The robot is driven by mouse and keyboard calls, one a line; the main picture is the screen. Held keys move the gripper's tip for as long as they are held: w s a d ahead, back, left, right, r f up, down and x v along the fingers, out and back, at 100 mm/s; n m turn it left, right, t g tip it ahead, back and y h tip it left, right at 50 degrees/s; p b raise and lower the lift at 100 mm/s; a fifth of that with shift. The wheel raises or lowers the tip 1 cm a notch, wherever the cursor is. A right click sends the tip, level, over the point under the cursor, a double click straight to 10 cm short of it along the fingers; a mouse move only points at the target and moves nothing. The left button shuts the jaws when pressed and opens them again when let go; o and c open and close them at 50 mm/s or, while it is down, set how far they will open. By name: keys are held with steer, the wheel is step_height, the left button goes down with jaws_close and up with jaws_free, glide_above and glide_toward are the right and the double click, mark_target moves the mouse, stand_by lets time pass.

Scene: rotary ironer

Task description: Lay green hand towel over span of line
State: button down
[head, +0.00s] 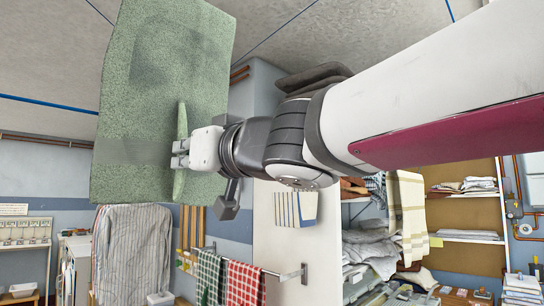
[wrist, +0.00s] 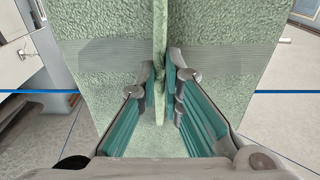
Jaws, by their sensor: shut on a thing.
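The green hand towel (head: 165,60) hangs spread out in the upper left of the head view, higher than the rail towels. My gripper (head: 181,152) is shut on a pinched fold near its middle. In the wrist view the towel (wrist: 105,60) fills the centre, with its fold between the two fingers (wrist: 160,85). A taut blue line (head: 45,103) runs to the towel's left edge in the head view. In the wrist view a blue line (wrist: 285,91) shows on both sides of the towel. The towel hides part of it, and I cannot tell whether they touch.
A wall rail (head: 270,271) holds a green checked towel (head: 209,277) and a red checked towel (head: 244,283). A striped cloth (head: 132,250) hangs at lower left by a washing machine (head: 76,268). Shelves with folded linen (head: 468,186) stand at right. The space around the raised towel looks clear.

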step_height(320, 180, down, 28)
steer(key=b, duration=2.4)
steer(key=shift+f+b, duration=0.45)
steer(key=shift+b, duration=0.1)
stand_by(0.4)
steer(key=c, duration=1.7)
jaws_free()
steer(key=shift+o, duration=0.2)
steer(key=v, duration=1.2)
